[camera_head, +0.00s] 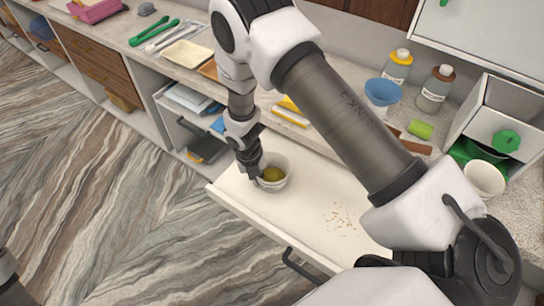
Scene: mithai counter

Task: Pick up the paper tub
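A white tub (283,184) with something olive-brown inside stands upright on a pale pull-out surface (310,198). My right gripper (256,180) points down at the tub's left rim and hides part of that side. Its fingers are small and dark, and I cannot tell whether they are closed on the rim or only beside it. Another white tub or cup (485,178) stands at the right by a green-knobbed box. Only a dark and white bit of my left arm shows at the lower left corner; its gripper is not in view.
Brown crumbs (341,217) lie on the pale surface, right of the tub. A blue cup (382,92), bottles (435,88) and a green roll (420,130) stand on the counter behind. A dark handle (300,267) juts from the front edge. My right arm crosses the middle.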

